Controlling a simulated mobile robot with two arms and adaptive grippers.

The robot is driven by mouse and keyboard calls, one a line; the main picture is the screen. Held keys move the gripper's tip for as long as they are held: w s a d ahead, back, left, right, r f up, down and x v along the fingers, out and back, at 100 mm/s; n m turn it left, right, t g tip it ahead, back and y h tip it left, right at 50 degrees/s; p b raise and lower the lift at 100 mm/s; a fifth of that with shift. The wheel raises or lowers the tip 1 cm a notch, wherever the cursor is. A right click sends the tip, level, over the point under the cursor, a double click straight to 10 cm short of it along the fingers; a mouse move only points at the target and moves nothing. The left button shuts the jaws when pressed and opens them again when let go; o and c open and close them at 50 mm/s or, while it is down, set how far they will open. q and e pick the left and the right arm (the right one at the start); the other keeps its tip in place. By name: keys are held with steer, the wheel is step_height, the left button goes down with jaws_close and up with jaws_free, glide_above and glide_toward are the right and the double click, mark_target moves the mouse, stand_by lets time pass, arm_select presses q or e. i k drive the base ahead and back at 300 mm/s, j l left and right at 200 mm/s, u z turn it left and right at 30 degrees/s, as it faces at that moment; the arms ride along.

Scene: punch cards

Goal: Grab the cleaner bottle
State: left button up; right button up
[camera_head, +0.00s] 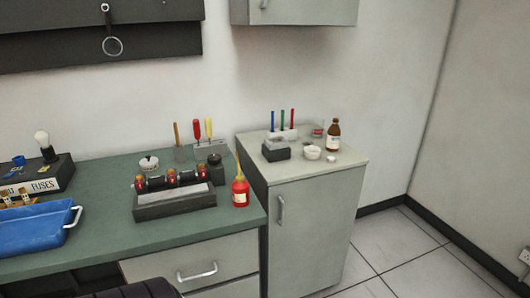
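A brown bottle (333,135) with a dark cap and a pale label stands upright on the light top of a grey cabinet (310,225), near its back right. A red bottle (240,191) with a thin yellow nozzle stands upright at the right end of the green workbench (100,240). I cannot read a label on either, so I cannot tell for sure which is the cleaner. Neither of my grippers is in view.
By the brown bottle are a white bowl (312,152), a small jar (331,158) and a holder with coloured sticks (283,134). A dark tray with cylinders (175,203) and a blue tray (35,232) sit on the workbench. Tiled floor (395,250) is clear at right.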

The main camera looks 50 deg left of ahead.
mark_target(333, 136)
steer(key=u, duration=1.35)
steer(key=i+l+u, duration=0.25)
steer(key=l, duration=0.15)
